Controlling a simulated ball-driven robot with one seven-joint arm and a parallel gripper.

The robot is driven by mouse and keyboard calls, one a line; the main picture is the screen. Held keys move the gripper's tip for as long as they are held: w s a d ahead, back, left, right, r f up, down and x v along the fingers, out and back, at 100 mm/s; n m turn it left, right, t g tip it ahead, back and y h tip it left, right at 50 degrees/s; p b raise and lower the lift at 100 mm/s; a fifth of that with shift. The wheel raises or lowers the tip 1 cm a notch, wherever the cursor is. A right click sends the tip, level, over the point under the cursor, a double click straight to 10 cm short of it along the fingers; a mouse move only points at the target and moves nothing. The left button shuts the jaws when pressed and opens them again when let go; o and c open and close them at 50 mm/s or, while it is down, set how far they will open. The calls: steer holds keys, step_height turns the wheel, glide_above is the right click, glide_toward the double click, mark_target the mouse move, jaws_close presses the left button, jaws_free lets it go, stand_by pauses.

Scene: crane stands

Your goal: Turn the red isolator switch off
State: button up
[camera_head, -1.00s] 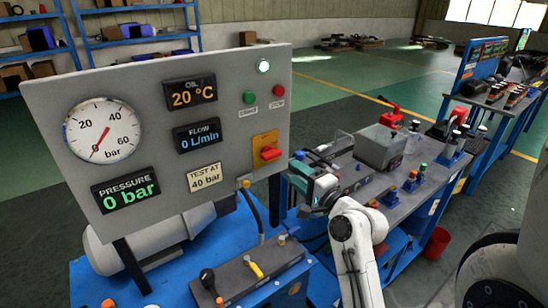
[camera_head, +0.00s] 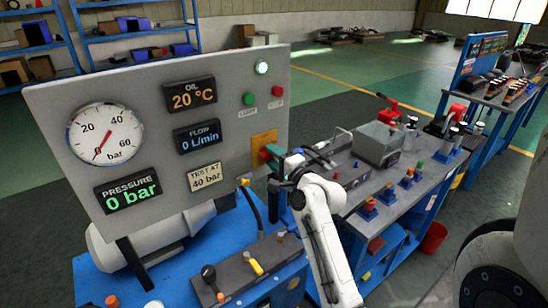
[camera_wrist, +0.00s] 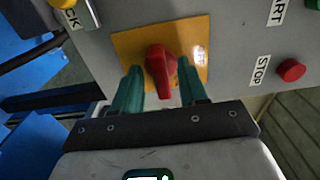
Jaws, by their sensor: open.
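The red isolator switch (camera_wrist: 160,68) is a red handle on a yellow plate (camera_wrist: 122,46) on the grey panel. In the wrist view it stands between the two green fingers of my gripper (camera_wrist: 163,82), which are open, one on each side, with small gaps visible. In the head view my gripper (camera_head: 269,153) is at the panel's right edge and covers most of the switch; a bit of red (camera_head: 264,155) shows beside the fingers. The yellow plate's upper part (camera_head: 264,138) shows above them.
The red stop button (camera_wrist: 291,70) is right of the switch in the wrist view. The green start button (camera_head: 249,99) is above it in the head view. The gauge (camera_head: 104,134) reads near zero. A workbench (camera_head: 350,205) with fittings stands to the right.

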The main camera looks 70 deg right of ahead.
steer(key=shift+c, duration=0.3)
jaws_close()
steer(key=shift+f+n+b, duration=0.1)
steer(key=shift+n+b, duration=4.9)
steer(key=shift+n, duration=4)
